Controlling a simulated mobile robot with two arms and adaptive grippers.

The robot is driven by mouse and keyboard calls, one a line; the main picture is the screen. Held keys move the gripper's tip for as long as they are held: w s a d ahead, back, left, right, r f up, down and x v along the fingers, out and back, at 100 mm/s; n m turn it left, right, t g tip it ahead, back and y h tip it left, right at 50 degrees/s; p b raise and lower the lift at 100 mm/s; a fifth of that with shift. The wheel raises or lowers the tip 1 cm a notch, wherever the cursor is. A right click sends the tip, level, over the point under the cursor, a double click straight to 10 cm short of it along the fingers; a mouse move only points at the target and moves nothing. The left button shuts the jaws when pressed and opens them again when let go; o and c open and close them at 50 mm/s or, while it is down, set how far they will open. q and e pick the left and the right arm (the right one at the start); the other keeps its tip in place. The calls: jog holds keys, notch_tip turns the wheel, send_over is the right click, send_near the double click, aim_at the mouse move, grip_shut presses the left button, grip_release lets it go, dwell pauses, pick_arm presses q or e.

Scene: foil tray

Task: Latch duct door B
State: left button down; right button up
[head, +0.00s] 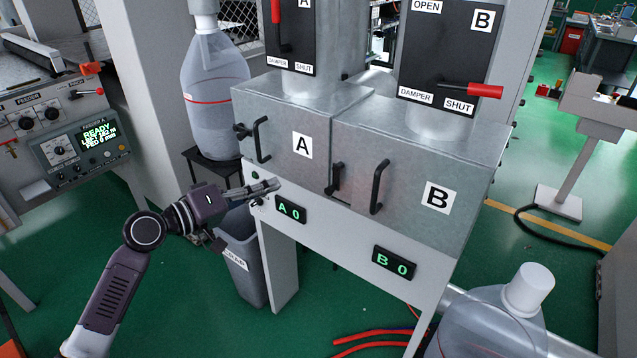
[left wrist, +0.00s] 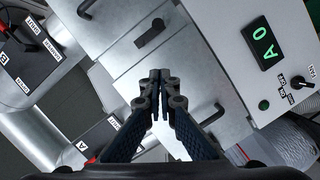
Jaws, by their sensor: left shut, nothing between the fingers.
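Duct door B (head: 415,190) is the grey metal door with the B label, and it looks closed. Its upright black handle (head: 379,187) is near its left edge. The black latch (head: 336,180) stands upright at the seam with door A; the left wrist view also shows the latch (left wrist: 150,32), roughly parallel to the handles. My left gripper (head: 276,185) is shut and empty, in front of the lower part of door A, left of the latch and apart from it. In the left wrist view its fingertips (left wrist: 160,76) meet. My right gripper is not in view.
Door A (head: 285,165) has its own handle (head: 262,140) and a latch (head: 241,131) lying sideways. Displays A0 (head: 290,209) and B0 (head: 394,264) sit below. The red damper B lever (head: 470,90) is above door B. A large bottle (head: 490,325) stands front right.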

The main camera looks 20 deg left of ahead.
aim_at(335, 179)
pick_arm(q)
jog(key=shift+s+d, duration=0.1)
jog(key=w+d+f+p, duration=0.3)
jog(key=w+d+p, duration=0.2)
jog(key=w+d, duration=0.2)
jog(key=shift+w+d+f, duration=0.25)
jog(key=shift+d+f, duration=0.1)
jog(key=shift+d, duration=0.25)
